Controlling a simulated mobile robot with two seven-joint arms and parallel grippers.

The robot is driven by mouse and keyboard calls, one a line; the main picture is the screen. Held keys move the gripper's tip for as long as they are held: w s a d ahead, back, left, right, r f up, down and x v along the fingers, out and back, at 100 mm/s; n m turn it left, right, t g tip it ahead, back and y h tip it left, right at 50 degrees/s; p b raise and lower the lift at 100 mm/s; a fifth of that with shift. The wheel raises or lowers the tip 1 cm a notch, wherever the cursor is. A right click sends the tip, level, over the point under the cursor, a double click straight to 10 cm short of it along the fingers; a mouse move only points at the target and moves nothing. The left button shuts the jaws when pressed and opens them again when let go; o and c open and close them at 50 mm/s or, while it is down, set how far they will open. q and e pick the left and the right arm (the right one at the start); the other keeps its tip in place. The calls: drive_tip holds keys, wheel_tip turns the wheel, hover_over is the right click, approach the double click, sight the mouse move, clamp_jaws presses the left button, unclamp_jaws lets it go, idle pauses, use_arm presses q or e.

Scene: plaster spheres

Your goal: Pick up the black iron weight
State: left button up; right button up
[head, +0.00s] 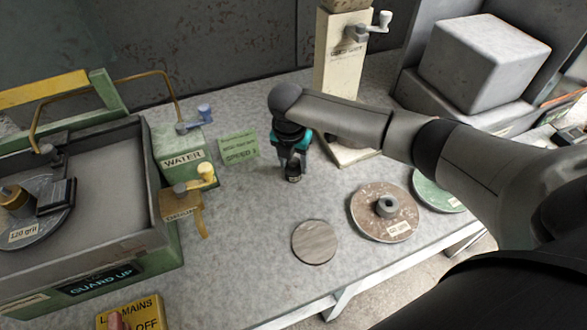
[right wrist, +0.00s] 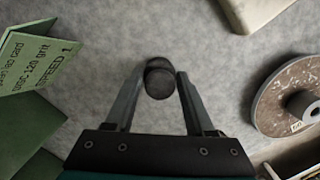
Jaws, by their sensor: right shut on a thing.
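The black iron weight (right wrist: 160,83) is a small dark cylinder with a rounded top, between the fingertips of my right gripper (right wrist: 158,76) in the right wrist view. The fingers press on it from both sides. In the head view my right gripper (head: 292,166) points down over the bench, and the weight (head: 293,179) shows small and dark at its tips. I cannot tell whether it touches the bench. My left gripper is out of view.
A green card (head: 239,150) stands left of the gripper. A grey disc (head: 315,242) and a brown disc (head: 372,222) lie in front on the bench (head: 262,215). A cream column (head: 338,70) stands behind. The guarded machine (head: 90,215) fills the left side.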

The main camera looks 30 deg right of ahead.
clamp_jaws()
drive_tip(key=shift+r, duration=0.1)
idle(0.5)
